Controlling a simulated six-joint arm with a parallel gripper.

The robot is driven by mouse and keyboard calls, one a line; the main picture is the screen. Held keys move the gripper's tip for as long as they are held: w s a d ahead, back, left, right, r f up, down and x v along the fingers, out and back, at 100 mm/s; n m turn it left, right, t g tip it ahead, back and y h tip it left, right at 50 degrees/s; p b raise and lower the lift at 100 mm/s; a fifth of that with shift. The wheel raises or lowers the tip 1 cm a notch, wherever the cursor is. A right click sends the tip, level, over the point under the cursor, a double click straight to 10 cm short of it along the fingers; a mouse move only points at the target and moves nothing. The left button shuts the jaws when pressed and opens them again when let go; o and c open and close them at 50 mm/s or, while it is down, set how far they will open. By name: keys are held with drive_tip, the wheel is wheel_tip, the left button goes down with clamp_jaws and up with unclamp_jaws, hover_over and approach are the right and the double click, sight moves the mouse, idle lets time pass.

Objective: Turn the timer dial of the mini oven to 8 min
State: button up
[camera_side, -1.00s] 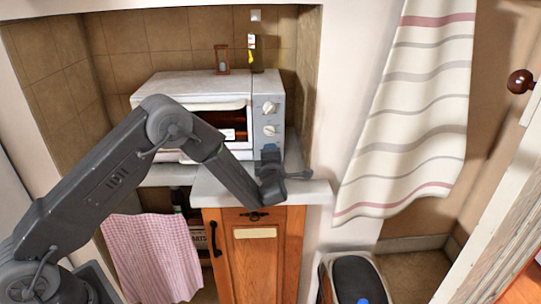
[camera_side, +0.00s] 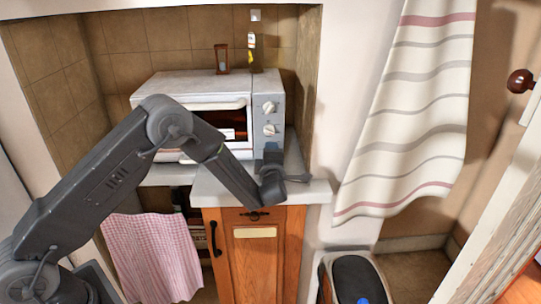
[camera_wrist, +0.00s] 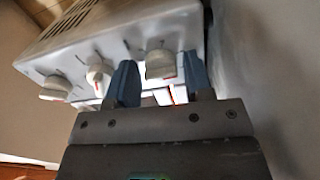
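The white mini oven (camera_side: 205,85) stands on the counter, with a column of dials on its right front panel. In the side view the upper dial (camera_side: 269,107) and another dial (camera_side: 269,130) show; my gripper (camera_side: 272,152) covers the panel below them. In the wrist view three dials show: left dial (camera_wrist: 53,88), middle dial (camera_wrist: 97,76) and right dial (camera_wrist: 160,64). My gripper (camera_wrist: 160,80) is open. Its blue fingers lie either side of the right dial in the picture, with gaps visible; contact cannot be told. Dial markings are too small to read.
A small wooden hourglass (camera_side: 222,58) stands on the oven. The counter's front edge (camera_side: 225,195) lies below my gripper, above a wooden cabinet (camera_side: 255,265). The alcove wall is close on the right. A striped curtain (camera_side: 410,120) hangs further right.

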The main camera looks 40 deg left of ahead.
drive_tip(key=shift+o, duration=1)
drive_tip(key=v, duration=1.4)
drive_tip(key=shift+a, duration=0.1)
drive_tip(key=shift+c, duration=0.4)
drive_tip(key=w+a+n, duration=0.3)
drive_tip(key=n, duration=0.3)
drive_tip(key=w+a+n, duration=0.3)
drive_tip(key=n, duration=0.4)
drive_tip(key=w+a+r+n, duration=0.1)
drive_tip(key=w+a+n, duration=0.2)
drive_tip(key=n, duration=0.3)
drive_tip(key=shift+w+a, duration=0.3)
drive_tip(key=shift+a, duration=0.25)
